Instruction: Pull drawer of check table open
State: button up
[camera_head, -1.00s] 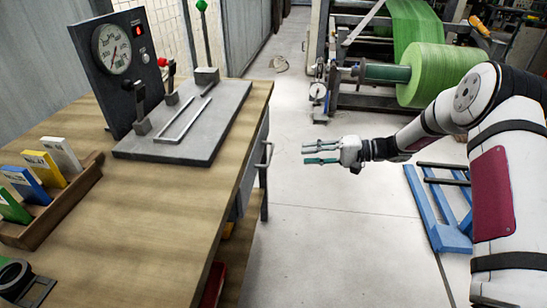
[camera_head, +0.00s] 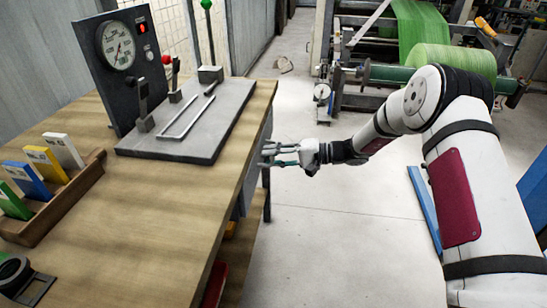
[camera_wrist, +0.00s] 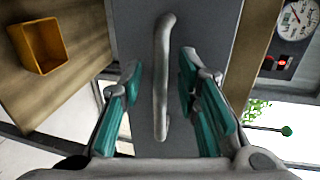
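The check table (camera_head: 130,230) has a wooden top and stands at the left of the head view. Its grey drawer (camera_wrist: 195,20) shows in the wrist view, with a bar-shaped metal handle (camera_wrist: 161,75). My gripper (camera_head: 272,155) is at the table's right edge, in front of the drawer. In the wrist view my gripper (camera_wrist: 160,105) is open, with its teal-padded fingers on either side of the handle and visible gaps to it. In the head view the handle is hidden by the fingers or too small to tell. The drawer appears closed.
A panel with a gauge (camera_head: 118,45) and levers stands on the table. A wooden card rack (camera_head: 60,205) sits at the table's left. An orange bin (camera_wrist: 40,45) shows in the wrist view. A machine with a green roll (camera_head: 450,60) stands behind.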

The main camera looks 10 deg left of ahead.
grip_shut()
jog(key=shift+d, duration=0.1)
jog(key=f+b+v, duration=0.2)
jog(key=v, duration=1.1)
jog(key=d+f+b+v, duration=0.1)
jog(key=f+b+v, duration=0.1)
jog(key=v, duration=1.2)
jog(key=shift+d+f+b, duration=0.2)
jog(key=shift+f+b, duration=0.1)
jog(key=shift+f, duration=0.55)
grip_release()
